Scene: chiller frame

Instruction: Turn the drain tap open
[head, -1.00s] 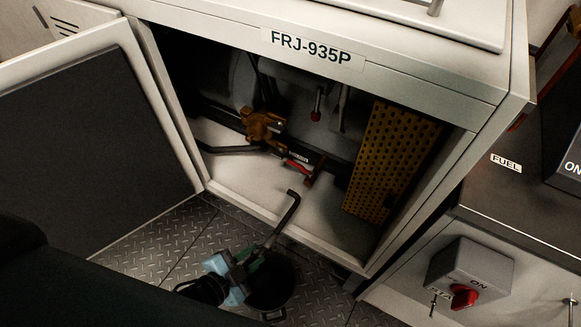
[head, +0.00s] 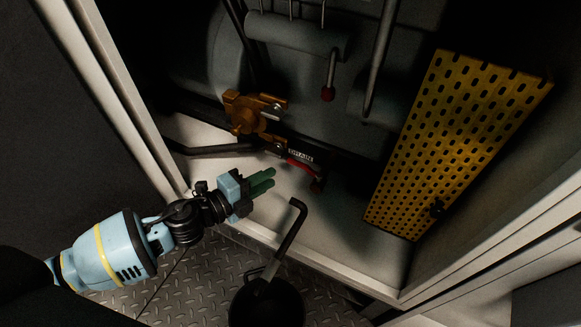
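The drain tap has a red lever (head: 304,167) beside a small label (head: 300,155) that appears to read DRAIN, low inside the open cabinet. The lever runs roughly along the dark pipe. My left gripper (head: 272,178), with green fingers, is at the cabinet's lower opening, just left of and below the lever, pointing toward it. It appears apart from the lever and holds nothing that I can see. Its fingers lie close together, and I cannot make out the gap. My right gripper is not in view.
A brass valve (head: 247,112) sits left of the tap. A bent dark pipe (head: 291,228) rises from a black bucket (head: 266,306) on the tread-plate floor. A yellow perforated panel (head: 455,135) stands at right. A red-tipped rod (head: 327,94) hangs above.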

